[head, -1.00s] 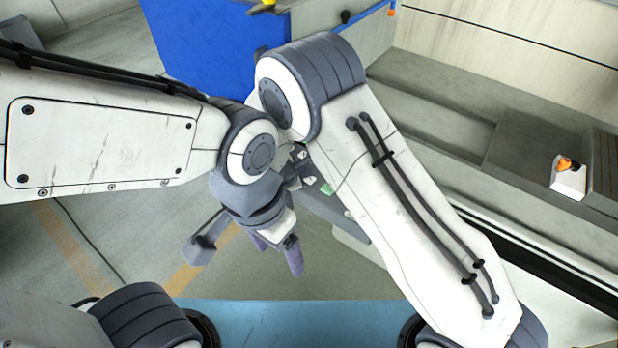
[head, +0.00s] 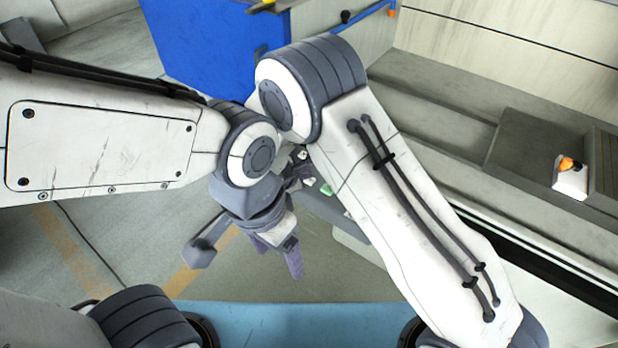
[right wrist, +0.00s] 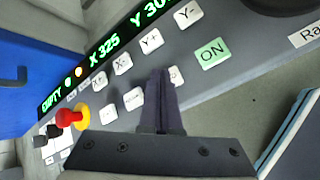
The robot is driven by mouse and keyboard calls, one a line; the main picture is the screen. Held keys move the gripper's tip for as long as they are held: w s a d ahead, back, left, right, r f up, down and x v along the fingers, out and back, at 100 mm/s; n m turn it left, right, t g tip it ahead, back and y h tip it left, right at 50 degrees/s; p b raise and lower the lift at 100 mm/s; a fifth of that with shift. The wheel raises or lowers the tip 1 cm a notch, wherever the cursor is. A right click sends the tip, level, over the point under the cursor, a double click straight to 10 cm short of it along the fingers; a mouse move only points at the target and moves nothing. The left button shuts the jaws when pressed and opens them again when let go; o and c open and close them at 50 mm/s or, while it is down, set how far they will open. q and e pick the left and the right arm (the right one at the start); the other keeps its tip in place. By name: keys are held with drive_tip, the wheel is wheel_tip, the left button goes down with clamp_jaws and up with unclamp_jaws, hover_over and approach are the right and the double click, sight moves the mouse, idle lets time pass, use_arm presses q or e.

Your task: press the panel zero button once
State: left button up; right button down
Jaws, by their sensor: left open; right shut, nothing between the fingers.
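Contact cannot be told. In the head view the panel (head: 326,189) is mostly hidden behind my arms. My left gripper (head: 277,262) is open and empty, below the panel.
A red knob on a yellow base (right wrist: 71,117) sits at the panel's left end. A blue cabinet (head: 205,45) stands behind. A white block with an orange top (head: 570,180) lies far right.

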sight(306, 181)
drive_tip(key=shift+r+p, duration=0.35)
drive_tip(key=shift+r, duration=0.45)
drive_tip(key=shift+r+p, duration=1.5)
drive_tip(key=shift+r, duration=1)
